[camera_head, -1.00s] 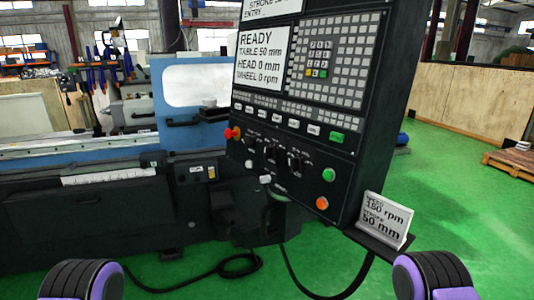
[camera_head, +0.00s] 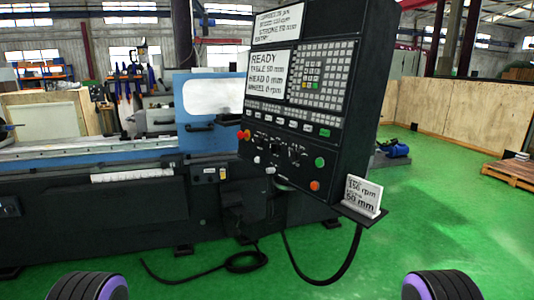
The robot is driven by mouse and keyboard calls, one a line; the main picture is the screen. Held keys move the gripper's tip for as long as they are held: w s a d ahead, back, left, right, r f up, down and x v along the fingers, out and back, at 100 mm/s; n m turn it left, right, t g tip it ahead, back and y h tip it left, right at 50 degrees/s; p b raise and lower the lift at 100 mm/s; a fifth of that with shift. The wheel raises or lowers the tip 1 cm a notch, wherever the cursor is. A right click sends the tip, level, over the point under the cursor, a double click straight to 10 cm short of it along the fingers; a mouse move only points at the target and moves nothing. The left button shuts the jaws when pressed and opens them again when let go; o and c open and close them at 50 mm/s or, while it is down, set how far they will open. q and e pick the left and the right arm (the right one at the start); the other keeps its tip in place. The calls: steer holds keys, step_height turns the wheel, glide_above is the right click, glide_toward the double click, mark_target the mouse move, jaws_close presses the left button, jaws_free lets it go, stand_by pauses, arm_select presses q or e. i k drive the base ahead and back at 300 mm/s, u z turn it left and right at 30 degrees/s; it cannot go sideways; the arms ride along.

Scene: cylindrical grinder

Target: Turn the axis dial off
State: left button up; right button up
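The grinder's black control panel (camera_head: 345,140) stands at the centre right, tilted in the view. Its screen (camera_head: 267,75) reads READY, table 50 mm, head 0 mm, wheel 6 or 0 rpm. Dark dials (camera_head: 293,152) sit in the lower part of the panel; which one is the axis dial, and its setting, are too small to tell. A red knob (camera_head: 242,135) is at the panel's left edge, with a green button (camera_head: 320,162) and an orange button (camera_head: 315,186) at its lower right. Only rounded dark and purple parts of my arms show at the bottom edge; neither gripper is in view.
A white card (camera_head: 362,195) stands on a small shelf under the panel's right corner. The blue and black grinder body (camera_head: 100,205) extends left.

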mark_target(275, 148)
steer(key=u, duration=0.1)
steer(key=i, duration=1.35)
steer(key=z, duration=0.75)
